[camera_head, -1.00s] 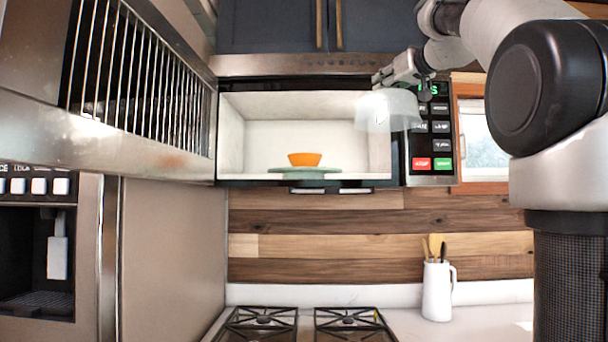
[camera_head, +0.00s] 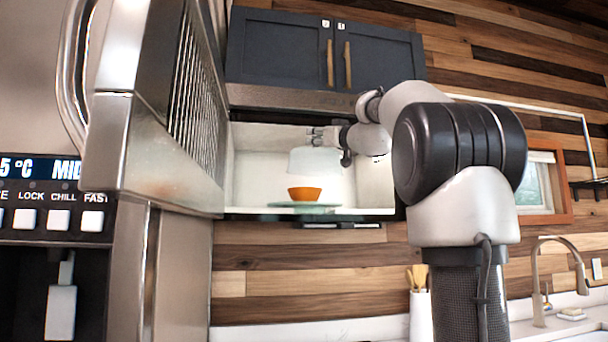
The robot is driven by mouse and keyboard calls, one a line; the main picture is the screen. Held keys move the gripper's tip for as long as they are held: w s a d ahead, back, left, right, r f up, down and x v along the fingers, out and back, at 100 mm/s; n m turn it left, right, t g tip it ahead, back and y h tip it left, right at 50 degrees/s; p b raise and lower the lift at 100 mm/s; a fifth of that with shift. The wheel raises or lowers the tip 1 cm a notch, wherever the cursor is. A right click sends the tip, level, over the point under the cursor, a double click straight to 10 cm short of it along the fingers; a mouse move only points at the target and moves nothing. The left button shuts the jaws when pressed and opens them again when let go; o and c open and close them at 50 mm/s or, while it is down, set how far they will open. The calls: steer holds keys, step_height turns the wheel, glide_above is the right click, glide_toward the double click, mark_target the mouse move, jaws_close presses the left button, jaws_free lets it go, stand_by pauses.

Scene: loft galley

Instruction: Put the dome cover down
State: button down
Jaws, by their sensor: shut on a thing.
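The dome cover (camera_head: 314,160) is a translucent whitish dome with its open side down. My gripper (camera_head: 318,138) is shut on its top and holds it inside the open microwave (camera_head: 240,180). The dome appears just above and partly behind an orange bowl (camera_head: 305,194). I cannot tell whether its rim touches anything. The bowl sits on a pale green turntable plate (camera_head: 290,205) on the microwave floor. The finger details are small and partly hidden by the arm.
The open microwave door (camera_head: 150,130) stands on the left, close to the opening. Dark cabinets (camera_head: 280,55) hang above. A white utensil jug (camera_head: 421,315) stands below on the counter, partly behind my arm. A sink faucet (camera_head: 540,280) is at the right.

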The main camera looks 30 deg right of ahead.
steer(key=w+d, duration=0.4)
steer(key=w, duration=1)
steer(key=w+d+f+m+g, duration=0.1)
steer(key=w+f+g, duration=0.2)
steer(key=f, duration=0.4)
steer(key=shift+w+d+m+h, duration=0.15)
steer(key=shift+w+m+h, duration=0.2)
steer(key=shift+w, duration=0.45)
steer(key=shift+f, duration=0.15)
steer(key=shift+f, duration=0.3)
steer(key=c, duration=1.2)
jaws_free()
